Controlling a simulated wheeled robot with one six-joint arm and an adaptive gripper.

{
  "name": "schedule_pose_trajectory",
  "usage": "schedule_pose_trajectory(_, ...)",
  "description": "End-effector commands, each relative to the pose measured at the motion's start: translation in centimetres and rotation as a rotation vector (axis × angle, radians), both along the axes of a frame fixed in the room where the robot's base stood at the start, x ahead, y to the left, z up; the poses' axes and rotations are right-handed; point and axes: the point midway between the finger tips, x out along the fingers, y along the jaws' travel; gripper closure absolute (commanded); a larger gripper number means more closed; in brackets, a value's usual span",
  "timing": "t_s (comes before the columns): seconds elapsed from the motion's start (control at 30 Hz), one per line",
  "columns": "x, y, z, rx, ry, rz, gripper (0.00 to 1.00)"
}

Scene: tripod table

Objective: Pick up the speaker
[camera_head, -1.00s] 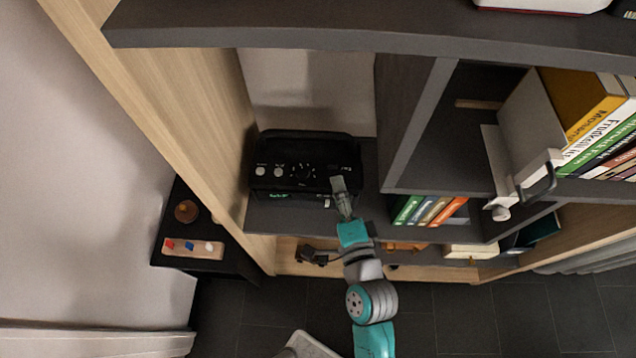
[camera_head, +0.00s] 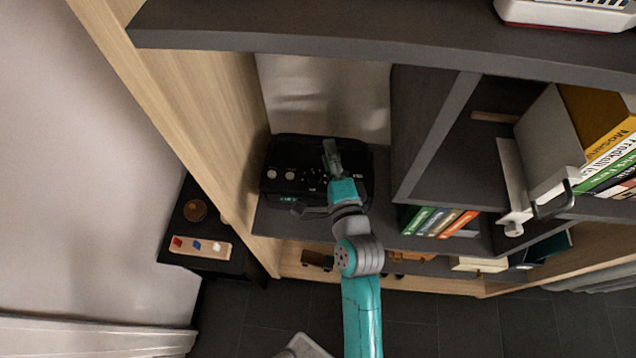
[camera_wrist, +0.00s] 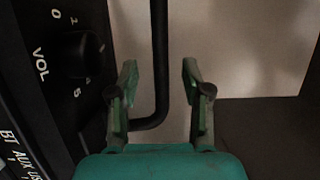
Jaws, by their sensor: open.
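The speaker (camera_head: 283,187) is a black box with knobs and a carry handle, standing on a dark shelf against the left wooden side panel in the head view. My gripper (camera_head: 331,147) reaches over the right part of its top and hides some of it. In the wrist view the speaker's panel (camera_wrist: 75,85) with a VOL knob fills the left side. The black handle bar (camera_wrist: 160,70) runs down between the two open fingertips of my gripper (camera_wrist: 160,75). The fingers look apart from the bar on both sides.
A dark upper shelf board (camera_head: 330,40) overhangs the speaker. A dark divider (camera_head: 430,130) stands to its right, with several books (camera_head: 440,220) beyond. A small black table (camera_head: 205,235) is at lower left. The shelf right of the handle looks free.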

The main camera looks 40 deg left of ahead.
Motion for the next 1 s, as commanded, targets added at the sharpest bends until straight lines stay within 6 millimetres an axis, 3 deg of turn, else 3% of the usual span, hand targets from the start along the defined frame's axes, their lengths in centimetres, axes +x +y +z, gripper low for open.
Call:
schedule_pose_trajectory(0.3, 2.4, 3.3, 0.0, 0.002, -0.001, 0.000, 0.51)
schedule_pose_trajectory(0.63, 2.8, 3.8, 0.0, 0.002, -0.001, 0.000, 0.51)
schedule_pose_trajectory(0.67, 2.8, 3.8, 0.0, 0.002, -0.001, 0.000, 0.54)
schedule_pose_trajectory(0.83, 2.8, 3.8, 0.0, 0.001, -0.001, 0.000, 0.96)
schedule_pose_trajectory(1.0, 2.8, 3.8, 0.0, 0.001, -0.001, -0.001, 1.00)
